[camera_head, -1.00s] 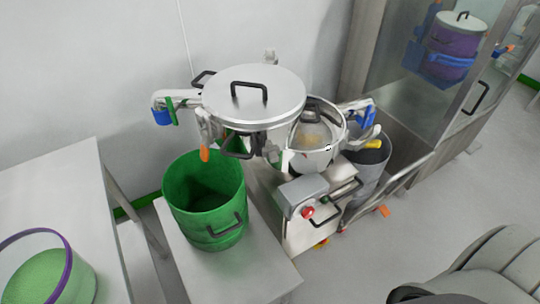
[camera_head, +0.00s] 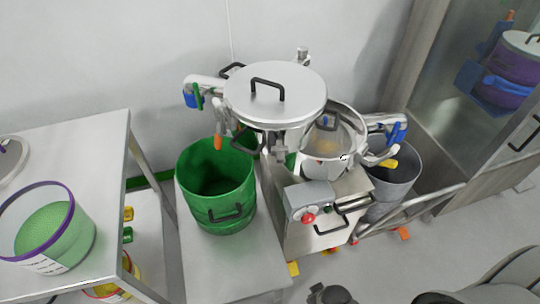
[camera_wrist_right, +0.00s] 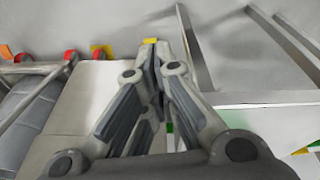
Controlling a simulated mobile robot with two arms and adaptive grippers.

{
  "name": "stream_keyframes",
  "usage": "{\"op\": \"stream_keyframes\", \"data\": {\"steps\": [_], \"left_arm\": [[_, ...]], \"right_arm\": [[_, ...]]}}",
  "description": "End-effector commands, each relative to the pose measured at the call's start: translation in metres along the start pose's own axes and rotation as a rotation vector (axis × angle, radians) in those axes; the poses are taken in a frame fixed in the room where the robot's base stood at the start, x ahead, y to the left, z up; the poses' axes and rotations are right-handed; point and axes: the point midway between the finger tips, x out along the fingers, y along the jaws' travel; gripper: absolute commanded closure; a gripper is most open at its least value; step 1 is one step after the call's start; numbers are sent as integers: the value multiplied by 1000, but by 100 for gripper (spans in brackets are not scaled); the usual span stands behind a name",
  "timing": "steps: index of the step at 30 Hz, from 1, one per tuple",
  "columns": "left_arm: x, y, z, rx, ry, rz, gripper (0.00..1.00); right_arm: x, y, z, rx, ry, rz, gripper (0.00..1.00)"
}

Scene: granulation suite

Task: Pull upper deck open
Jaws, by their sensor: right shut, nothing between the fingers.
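The sifting machine stands against the wall in the head view. Its upper deck (camera_head: 270,117) is a round metal drum under a flat silver lid (camera_head: 300,88) with a black handle on top. A black handle sticks out at its lower front left and another at its back left. An open metal bowl (camera_head: 340,150) sits lower, at the right of the deck. My right gripper (camera_wrist_right: 152,52) is shut and empty in the right wrist view, apart from the machine's deck. A dark piece at the bottom of the head view may be part of it. My left gripper is not seen.
A green bin (camera_head: 218,218) stands left of the machine on a low bench (camera_head: 205,270). A white table (camera_head: 95,140) at the left holds a purple-rimmed tub (camera_head: 50,262). A grey bin (camera_head: 388,190) and rail are at the right.

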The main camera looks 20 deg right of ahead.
Motion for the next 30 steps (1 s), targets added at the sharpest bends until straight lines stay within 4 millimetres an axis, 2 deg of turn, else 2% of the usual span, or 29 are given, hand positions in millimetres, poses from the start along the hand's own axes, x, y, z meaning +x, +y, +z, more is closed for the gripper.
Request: {"op": "stream_keyframes", "data": {"steps": [1, 5, 8, 11, 12, 15, 18, 21, 24, 27, 30], "left_arm": [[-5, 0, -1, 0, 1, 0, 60], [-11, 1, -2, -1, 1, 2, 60], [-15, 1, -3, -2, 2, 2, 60], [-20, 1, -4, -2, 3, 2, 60], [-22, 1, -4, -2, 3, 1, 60], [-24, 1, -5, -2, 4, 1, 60], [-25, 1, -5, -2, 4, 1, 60], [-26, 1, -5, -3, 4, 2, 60], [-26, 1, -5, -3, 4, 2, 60], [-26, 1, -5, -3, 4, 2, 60], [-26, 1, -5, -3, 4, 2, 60]], "right_arm": [[-25, 4, -18, -1, 26, 9, 100], [-80, 20, -55, -12, 85, 49, 100], [-125, 40, -84, -27, 159, 104, 100], [-176, 70, -120, -64, 281, 203, 100], [-202, 89, -140, -94, 361, 267, 100], [-258, 128, -191, -205, 580, 435, 100], [-299, 146, -229, -337, 760, 558, 100], [-333, 151, -260, -500, 922, 652, 100], [-360, 144, -284, -700, 1069, 720, 100], [-376, 127, -298, -925, 1188, 749, 100], [-380, 108, -301, -1166, 1274, 742, 100]]}}
